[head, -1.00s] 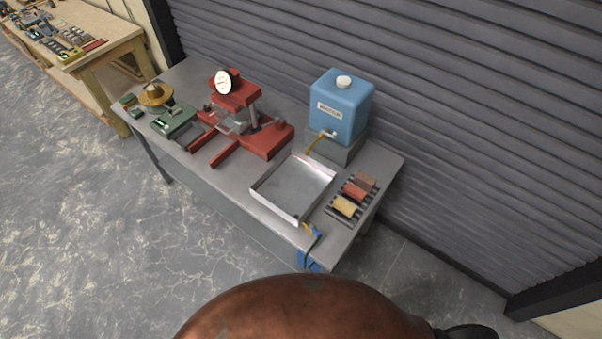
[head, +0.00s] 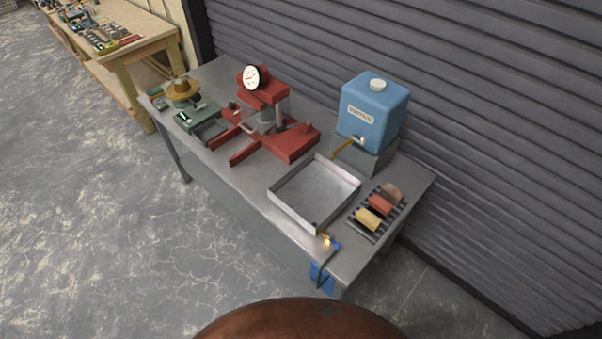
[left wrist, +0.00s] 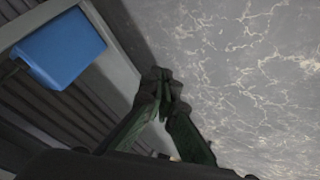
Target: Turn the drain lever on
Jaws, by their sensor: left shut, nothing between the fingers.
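A metal tray (head: 282,201) lies on the grey bench. At its near corner is a small brass drain valve (head: 326,240) with a blue lever (head: 334,243) beside it. The lever is too small to tell its exact setting. A dark hose (head: 320,266) runs from the valve to a blue bin (head: 321,280) below the bench edge. My left gripper (left wrist: 163,82) shows in the left wrist view, its green fingers shut and empty, apart from a blue box (left wrist: 62,48) at upper left. The head view shows neither gripper.
A blue water tank (head: 370,112) stands on a grey block behind the tray. A rack with several coloured blocks (head: 368,219) lies right of the tray. A red press (head: 262,128) stands left. The floor (head: 120,250) in front of the bench is clear.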

